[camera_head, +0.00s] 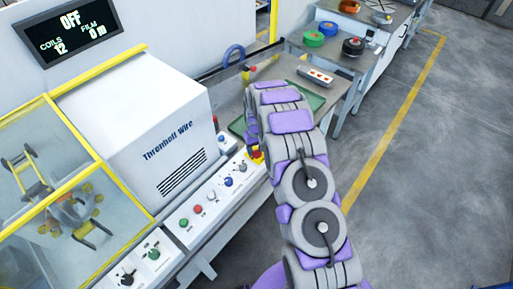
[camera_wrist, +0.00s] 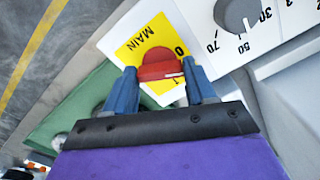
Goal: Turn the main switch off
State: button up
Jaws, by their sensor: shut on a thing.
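The main switch is a red rotary knob (camera_wrist: 158,64) on a yellow plate marked MAIN (camera_wrist: 138,42), with a 0 mark beside it. In the wrist view my gripper's blue fingers (camera_wrist: 161,88) stand on either side of the knob and are shut on it. A white pointer line on the knob faces the right finger, near the 0 side. In the head view the yellow and red switch (camera_head: 257,154) shows partly beside my arm, which hides my fingers there.
A grey dial (camera_wrist: 237,14) with numbers is close to the switch. The panel also has red (camera_head: 183,223) and green (camera_head: 197,209) buttons and more knobs. The floor at right is clear.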

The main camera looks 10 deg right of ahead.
aim_at(256, 150)
jog(key=n, duration=0.5)
jog(key=shift+w+r+p, duration=0.15)
jog(key=shift+p, duration=0.15)
jog(key=shift+n, duration=0.3)
jog(key=o, duration=1)
jog(key=shift+o, duration=0.2)
notch_tip(256, 150, up, 17)
jog(key=p, duration=0.1)
jog(key=shift+a, duration=0.1)
